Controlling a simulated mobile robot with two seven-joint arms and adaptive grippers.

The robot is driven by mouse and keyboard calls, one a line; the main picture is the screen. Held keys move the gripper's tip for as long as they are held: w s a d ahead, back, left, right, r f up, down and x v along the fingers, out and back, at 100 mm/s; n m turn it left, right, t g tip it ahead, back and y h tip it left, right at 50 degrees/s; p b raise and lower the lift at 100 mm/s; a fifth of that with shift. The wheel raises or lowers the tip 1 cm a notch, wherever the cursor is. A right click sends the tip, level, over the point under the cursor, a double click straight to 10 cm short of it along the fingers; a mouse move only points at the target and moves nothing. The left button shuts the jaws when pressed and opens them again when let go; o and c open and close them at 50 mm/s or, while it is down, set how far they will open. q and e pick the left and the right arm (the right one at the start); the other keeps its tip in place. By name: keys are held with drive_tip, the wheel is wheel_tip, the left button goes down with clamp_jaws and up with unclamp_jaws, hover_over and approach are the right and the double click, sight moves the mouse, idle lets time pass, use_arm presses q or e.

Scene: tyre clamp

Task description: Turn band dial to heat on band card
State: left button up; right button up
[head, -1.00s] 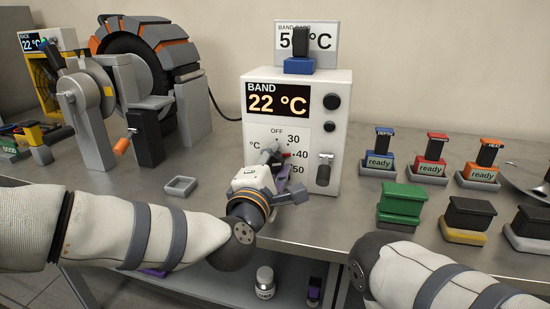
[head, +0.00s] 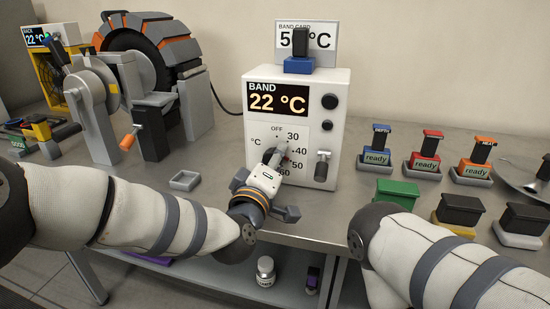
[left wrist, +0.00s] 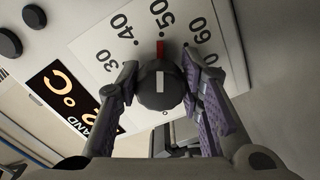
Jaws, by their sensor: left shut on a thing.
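The white band unit (head: 259,127) stands on the bench, and its display reads BAND 22 °C. Its dark dial (left wrist: 160,90) shows in the left wrist view between the fingers of my left gripper (left wrist: 161,80). The gripper is shut on the dial. The red pointer (left wrist: 160,50) points about at the 50 mark on the scale. In the head view my left gripper (head: 279,160) hides most of the dial. The band card (head: 321,41) on top reads 5, a hidden digit, then °C. My right gripper is out of view.
A blue-based black handle (head: 299,64) stands before the card. A lever (head: 321,165) is right of the dial. Several stamps, including a red one (head: 431,147), and a green block (head: 398,192) stand to the right. A small grey tray (head: 185,181) lies left.

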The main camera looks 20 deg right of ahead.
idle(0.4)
use_arm(q)
drive_tip(key=o, duration=1.2)
drive_tip(key=shift+c, duration=0.2)
drive_tip(key=v, duration=1.2)
